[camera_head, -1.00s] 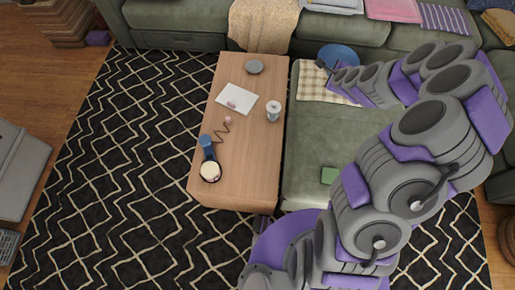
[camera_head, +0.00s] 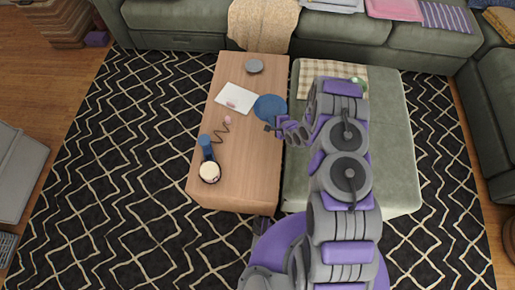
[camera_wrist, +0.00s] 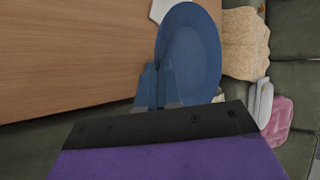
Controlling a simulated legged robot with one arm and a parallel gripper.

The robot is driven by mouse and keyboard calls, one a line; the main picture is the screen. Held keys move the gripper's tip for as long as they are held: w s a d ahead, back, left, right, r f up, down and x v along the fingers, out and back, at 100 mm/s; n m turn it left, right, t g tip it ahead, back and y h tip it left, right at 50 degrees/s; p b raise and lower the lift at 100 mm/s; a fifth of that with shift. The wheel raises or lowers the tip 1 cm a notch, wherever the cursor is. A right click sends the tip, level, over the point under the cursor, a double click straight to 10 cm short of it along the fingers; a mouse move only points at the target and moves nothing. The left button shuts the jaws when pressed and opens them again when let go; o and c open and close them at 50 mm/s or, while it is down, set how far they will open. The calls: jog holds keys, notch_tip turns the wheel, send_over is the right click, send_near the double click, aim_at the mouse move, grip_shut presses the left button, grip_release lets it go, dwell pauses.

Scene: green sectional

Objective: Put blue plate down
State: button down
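The blue plate (camera_head: 270,107) is over the right edge of the wooden coffee table (camera_head: 250,155) in the head view. In the wrist view the plate (camera_wrist: 194,55) extends outward from my gripper (camera_wrist: 157,88), whose fingers are shut on its near rim. My gripper (camera_head: 276,124) is near the table's right edge, beside the green ottoman. I cannot tell whether the plate touches anything below it. The table top (camera_wrist: 70,55) fills the left of the wrist view.
On the table are white paper (camera_head: 236,98), a grey round dish (camera_head: 254,66), a blue item (camera_head: 207,146) and a cream-topped round item (camera_head: 209,172). The green ottoman (camera_head: 390,140) bears a checkered cloth (camera_head: 308,84). The table's lower middle is bare.

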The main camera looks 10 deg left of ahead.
jog(key=s+a+f+n+g, duration=0.1)
jog(key=s+a+f+n, duration=0.1)
jog(key=s+a+f, duration=0.5)
jog(key=y+b, duration=0.1)
send_over(255, 157)
jog(key=shift+g, duration=0.3)
jog(key=f, duration=0.6)
jog(key=shift+a, duration=0.2)
jog(key=shift+w+d+f+b, duration=0.1)
jog(key=shift+d+f+b, duration=0.1)
jog(key=shift+d+f, duration=0.35)
jog(key=shift+d+f+b, duration=0.15)
jog(key=shift+d+f, duration=0.05)
jog(key=shift+f, duration=0.55)
jog(key=shift+a+f, duration=0.3)
jog(key=shift+a, duration=0.3)
jog(key=shift+d+f, duration=0.15)
jog(key=shift+d, duration=0.3)
jog(key=shift+b, duration=0.3)
jog(key=shift+a+f, duration=0.1)
jog(key=shift+f, duration=0.05)
jog(key=shift+a+f+b, duration=0.15)
jog(key=shift+f+b, duration=0.05)
jog(key=shift+b, duration=0.1)
